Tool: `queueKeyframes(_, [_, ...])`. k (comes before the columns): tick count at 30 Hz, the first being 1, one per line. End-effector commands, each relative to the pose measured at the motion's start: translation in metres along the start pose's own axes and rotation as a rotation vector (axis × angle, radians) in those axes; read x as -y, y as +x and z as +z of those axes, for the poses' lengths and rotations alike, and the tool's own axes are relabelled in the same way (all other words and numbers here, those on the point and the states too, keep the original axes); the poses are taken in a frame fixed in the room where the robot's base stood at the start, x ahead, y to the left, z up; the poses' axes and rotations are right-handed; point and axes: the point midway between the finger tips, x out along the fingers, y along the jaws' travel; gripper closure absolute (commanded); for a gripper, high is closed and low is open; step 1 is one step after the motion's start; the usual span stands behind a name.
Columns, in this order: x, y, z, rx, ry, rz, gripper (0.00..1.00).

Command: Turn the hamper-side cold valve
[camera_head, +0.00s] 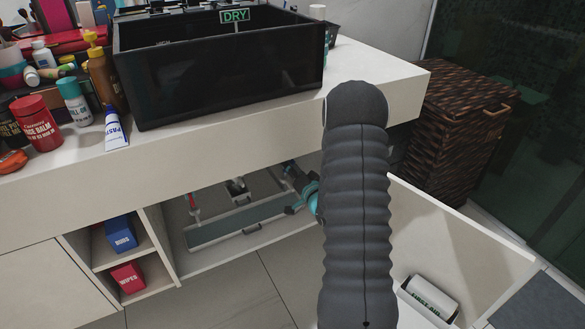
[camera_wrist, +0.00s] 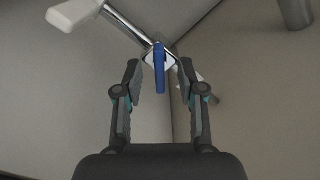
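In the wrist view a blue lever handle (camera_wrist: 159,70) sits on a chrome valve (camera_wrist: 158,54) joined to a slanting pipe. The task's cold valve appears to be this blue one. My gripper (camera_wrist: 161,70) is open, with one finger on each side of the blue handle and a visible gap on both sides. Whether the handle lies at fingertip depth is hard to tell. In the head view my gripper (camera_head: 293,190) is inside the open cabinet under the counter, partly hidden by my dark ribbed arm. The valve cannot be made out there.
The woven hamper (camera_head: 450,130) stands right of the counter (camera_head: 220,135). An open white cabinet door (camera_head: 450,235) with a bin (camera_head: 428,300) is at lower right. A tray (camera_head: 240,222) lies in the cabinet. A white-ended pipe (camera_wrist: 72,14) is upper left in the wrist view.

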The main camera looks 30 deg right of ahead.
Motion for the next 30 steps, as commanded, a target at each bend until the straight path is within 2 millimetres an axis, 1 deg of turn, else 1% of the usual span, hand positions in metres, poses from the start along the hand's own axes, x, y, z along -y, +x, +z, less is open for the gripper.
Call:
queueKeyframes(5, [-0.0001, 0.0001, -0.0002, 0.000, 0.000, 0.000, 0.61])
queueKeyframes(6, [-0.0001, 0.0001, -0.0002, 0.000, 0.000, 0.000, 0.63])
queueKeyframes(8, [-0.0001, 0.0000, -0.0002, -0.001, 0.000, 0.000, 0.78])
queueKeyframes(9, [-0.0001, 0.0000, -0.0003, -0.001, 0.000, 0.000, 0.88])
queueKeyframes(10, [-0.0001, 0.0000, -0.0003, -0.001, 0.000, 0.000, 0.96])
queueKeyframes(11, [-0.0001, -0.0001, -0.0003, -0.001, 0.000, 0.000, 1.00])
queueKeyframes(18, [-0.0005, -0.0001, -0.0002, -0.001, -0.005, 0.000, 1.00])
queueKeyframes(23, [-0.0014, 0.0000, 0.0006, -0.003, -0.039, -0.001, 1.00])
queueKeyframes(30, [-0.0033, 0.0001, 0.0027, -0.005, -0.179, -0.002, 1.00])
